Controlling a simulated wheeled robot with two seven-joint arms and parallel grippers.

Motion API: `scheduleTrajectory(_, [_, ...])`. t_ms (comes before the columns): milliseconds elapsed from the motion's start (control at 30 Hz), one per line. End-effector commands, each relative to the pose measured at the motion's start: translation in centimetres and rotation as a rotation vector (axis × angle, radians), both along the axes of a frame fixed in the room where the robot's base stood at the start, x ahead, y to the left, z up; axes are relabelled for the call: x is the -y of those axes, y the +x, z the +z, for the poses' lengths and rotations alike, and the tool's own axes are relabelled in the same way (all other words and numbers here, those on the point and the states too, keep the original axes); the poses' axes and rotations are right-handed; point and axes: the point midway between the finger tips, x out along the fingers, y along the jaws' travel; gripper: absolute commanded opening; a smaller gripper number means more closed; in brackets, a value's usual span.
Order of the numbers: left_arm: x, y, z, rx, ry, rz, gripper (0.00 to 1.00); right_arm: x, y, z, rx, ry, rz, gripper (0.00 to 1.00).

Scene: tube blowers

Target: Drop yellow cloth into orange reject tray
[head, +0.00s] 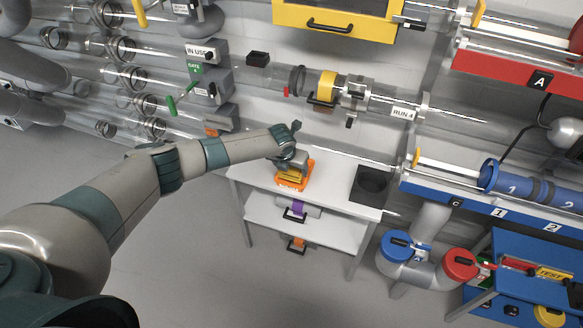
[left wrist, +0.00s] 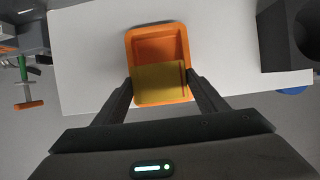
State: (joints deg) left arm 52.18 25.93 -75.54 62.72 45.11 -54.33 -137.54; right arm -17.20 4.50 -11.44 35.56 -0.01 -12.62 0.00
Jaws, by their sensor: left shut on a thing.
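The yellow cloth (left wrist: 160,84) is between the two fingers of my left gripper (left wrist: 160,92) in the left wrist view, and the gripper is shut on it. The cloth covers the near half of the orange reject tray (left wrist: 158,42). In the head view the orange tray (head: 309,172) sits on the white table, with the left gripper (head: 292,172) over it and the cloth partly hidden under the gripper. I cannot tell whether the cloth touches the tray floor. My right gripper is not in view.
The white table (head: 335,197) has a dark bin (head: 371,185) at its right side and lower shelves with handled items. Clear tubes run along the wall behind. A blue rack (head: 490,205) stands to the right. The grey floor at the left is clear.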

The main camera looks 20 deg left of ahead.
Motion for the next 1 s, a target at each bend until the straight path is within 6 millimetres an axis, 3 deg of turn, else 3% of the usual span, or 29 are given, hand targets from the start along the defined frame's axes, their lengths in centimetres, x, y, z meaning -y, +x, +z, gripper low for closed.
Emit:
scheduleTrajectory(567, [0.0, 0.0, -1.1, 0.000, 0.000, 0.000, 0.45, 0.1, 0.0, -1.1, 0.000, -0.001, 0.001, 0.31])
scheduleTrajectory(600, [0.0, 0.0, -1.2, 0.000, 0.000, 0.000, 0.70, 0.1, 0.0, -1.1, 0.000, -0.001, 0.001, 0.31])
scheduleTrajectory(667, [0.0, 0.0, -1.1, 0.000, 0.000, 0.000, 0.84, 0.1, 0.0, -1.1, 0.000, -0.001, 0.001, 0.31])
scheduleTrajectory(1000, [0.0, 0.0, -1.1, 0.000, 0.000, 0.000, 0.84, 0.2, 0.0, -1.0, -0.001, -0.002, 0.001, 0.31])
